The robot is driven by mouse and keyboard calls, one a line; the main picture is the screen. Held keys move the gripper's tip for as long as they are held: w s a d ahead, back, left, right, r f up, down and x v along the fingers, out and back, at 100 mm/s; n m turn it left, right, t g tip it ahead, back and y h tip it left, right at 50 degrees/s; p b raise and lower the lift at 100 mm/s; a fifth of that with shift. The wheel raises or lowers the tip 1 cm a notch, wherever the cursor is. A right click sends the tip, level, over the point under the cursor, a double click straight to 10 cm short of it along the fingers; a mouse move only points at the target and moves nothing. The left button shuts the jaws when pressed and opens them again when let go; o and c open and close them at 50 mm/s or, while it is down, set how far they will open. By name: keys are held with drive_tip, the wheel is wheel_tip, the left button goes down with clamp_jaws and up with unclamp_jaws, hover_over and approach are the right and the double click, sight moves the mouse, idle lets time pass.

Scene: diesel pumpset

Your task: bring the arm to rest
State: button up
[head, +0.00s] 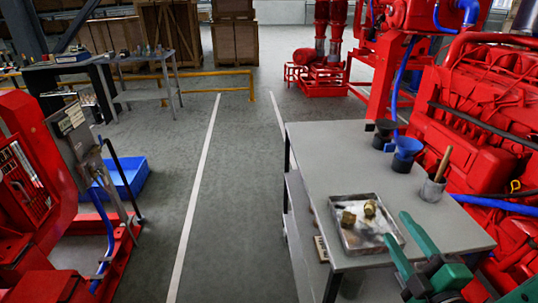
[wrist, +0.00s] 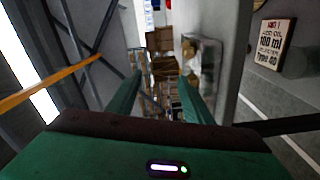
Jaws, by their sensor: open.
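My gripper (head: 398,228) shows at the lower right of the head view, with green fingers over the near right part of the grey table (head: 315,145). Its two fingers stand apart in the wrist view (wrist: 160,80), with nothing held between them. The nearer finger ends close to the right edge of a metal tray (head: 390,222); I cannot tell whether they touch. Two brass fittings (head: 348,218) lie in the tray. The rest of my arm is mostly out of the head view.
Black and blue funnels (head: 405,150) and a grey cup (head: 432,188) with a wooden handle stand on the table. A red engine (head: 480,120) lies close on the right. A label card (wrist: 275,45) shows at the wrist view's right. The floor left of the table is clear.

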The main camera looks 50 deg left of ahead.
drive_tip(key=w+d+m+t+h, duration=0.4)
drive_tip(key=w+d+m+h, duration=0.4)
drive_tip(key=w+d, duration=0.75)
drive_tip(key=d+m+g+h, duration=0.2)
drive_tip(key=d+m+h, duration=0.65)
drive_tip(key=d, duration=1.35)
drive_tip(key=s+d+m+g+h, duration=0.2)
drive_tip(key=s+d+m+g, duration=0.5)
drive_tip(key=d, duration=1)
drive_tip(key=s+d+r+m+g+y, duration=0.1)
drive_tip(key=s+m, duration=0.3)
drive_tip(key=s, duration=0.9)
drive_tip(key=s+d+r+m+g+y, duration=0.1)
drive_tip(key=s+m, duration=0.4)
drive_tip(key=s, duration=0.8)
drive_tip(key=d+g+y, duration=0.1)
drive_tip(key=g, duration=0.1)
drive_tip(key=shift+s+r+g, duration=0.25)
drive_tip(key=shift+r+g, duration=0.05)
drive_tip(key=shift+r, duration=0.1)
